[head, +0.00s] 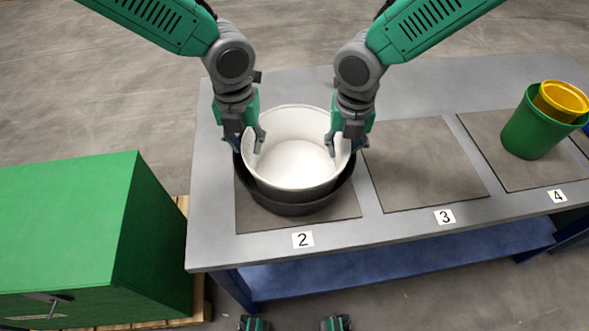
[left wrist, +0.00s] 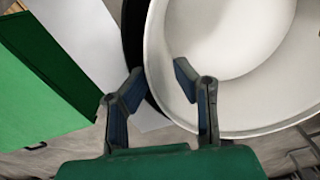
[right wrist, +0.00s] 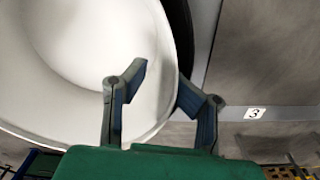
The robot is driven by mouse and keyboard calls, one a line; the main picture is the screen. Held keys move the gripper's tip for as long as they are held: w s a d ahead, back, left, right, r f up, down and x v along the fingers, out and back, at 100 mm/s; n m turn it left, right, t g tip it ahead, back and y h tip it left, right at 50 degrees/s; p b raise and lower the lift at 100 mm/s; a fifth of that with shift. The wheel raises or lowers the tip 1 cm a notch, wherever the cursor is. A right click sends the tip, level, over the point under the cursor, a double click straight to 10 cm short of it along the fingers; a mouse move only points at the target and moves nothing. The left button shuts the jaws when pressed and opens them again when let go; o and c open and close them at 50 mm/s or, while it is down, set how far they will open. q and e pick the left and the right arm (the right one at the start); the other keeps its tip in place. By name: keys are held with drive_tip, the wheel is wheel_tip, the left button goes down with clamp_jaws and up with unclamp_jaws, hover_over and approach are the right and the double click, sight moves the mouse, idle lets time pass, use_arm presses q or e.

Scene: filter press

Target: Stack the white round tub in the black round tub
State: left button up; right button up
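The white round tub (head: 295,165) stands upright inside the black round tub (head: 296,209), its rim above the black rim. I cannot tell whether it rests on the bottom. The black tub stands on the mat marked 2. My left gripper (head: 251,143) straddles the white rim on the left, one finger inside and one outside; the white tub (left wrist: 235,40) shows a gap at the fingers. My right gripper (head: 342,143) straddles the right rim likewise, with space between its fingertips in the right wrist view (right wrist: 163,75). Much of the black tub is hidden.
The grey table (head: 400,227) has an empty mat (head: 422,175) marked 3. A green bin (head: 531,135) with a yellow tub (head: 563,100) in it stands on the mat marked 4. A large green box (head: 75,230) on a pallet stands left of the table.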

drive_tip(key=shift+a, duration=0.7)
drive_tip(key=shift+d, duration=0.2)
use_arm(q)
drive_tip(key=r, duration=0.6)
drive_tip(key=shift+a+r, duration=0.2)
drive_tip(key=shift+r, duration=0.15)
use_arm(e)
drive_tip(key=shift+d+r, duration=0.15)
drive_tip(key=shift+r, duration=0.1)
use_arm(q)
drive_tip(key=shift+a, duration=0.1)
use_arm(e)
wheel_tip(320, 180, up, 8)
drive_tip(key=shift+a+f, duration=0.25)
drive_tip(key=shift+a, duration=0.1)
use_arm(q)
drive_tip(key=shift+d, duration=0.25)
use_arm(e)
drive_tip(key=shift+d, duration=0.25)
use_arm(q)
drive_tip(key=shift+a, duration=0.15)
use_arm(e)
drive_tip(key=shift+s+a, duration=0.1)
drive_tip(key=shift+a, duration=0.05)
